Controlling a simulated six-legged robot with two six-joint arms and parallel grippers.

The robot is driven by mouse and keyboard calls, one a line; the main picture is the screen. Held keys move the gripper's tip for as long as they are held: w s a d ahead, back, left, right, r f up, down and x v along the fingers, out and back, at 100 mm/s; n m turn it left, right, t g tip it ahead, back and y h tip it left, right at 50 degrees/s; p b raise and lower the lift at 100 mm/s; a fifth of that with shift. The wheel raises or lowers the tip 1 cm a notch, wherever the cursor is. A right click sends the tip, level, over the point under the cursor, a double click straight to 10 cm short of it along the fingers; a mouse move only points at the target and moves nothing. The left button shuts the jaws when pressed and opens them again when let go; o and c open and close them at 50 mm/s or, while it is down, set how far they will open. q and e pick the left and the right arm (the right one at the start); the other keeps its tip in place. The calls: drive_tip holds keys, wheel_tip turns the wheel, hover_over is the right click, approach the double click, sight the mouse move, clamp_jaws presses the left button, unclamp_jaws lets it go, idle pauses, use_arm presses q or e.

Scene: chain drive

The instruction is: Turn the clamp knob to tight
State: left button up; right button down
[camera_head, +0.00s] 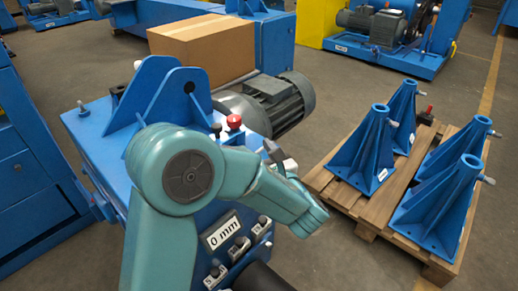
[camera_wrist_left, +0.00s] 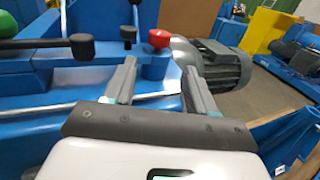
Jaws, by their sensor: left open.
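The blue machine (camera_head: 95,135) carries a red mushroom-shaped knob (camera_head: 234,121) on top with a small black knob (camera_head: 216,128) beside it. I cannot tell from the pictures which of these is the clamp knob. In the left wrist view the red knob (camera_wrist_left: 158,38) shows beyond and between my open fingers, and the black knob (camera_wrist_left: 128,33) stands left of it. My left gripper (camera_head: 281,158) is open and empty at the machine's right side; its fingers also show in the left wrist view (camera_wrist_left: 158,75). It appears apart from both knobs. My right gripper is out of view.
A grey motor (camera_head: 275,100) sits behind the knobs, with a cardboard box (camera_head: 205,45) beyond. A black-ended lever (camera_wrist_left: 82,45) is at left in the wrist view. A "0 mm" plate (camera_head: 222,232) is on the front. A pallet (camera_head: 325,185) with blue stands is at right.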

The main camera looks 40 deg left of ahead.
use_arm(q)
drive_tip(key=shift+s+d, duration=0.15)
drive_tip(key=shift+d, duration=0.15)
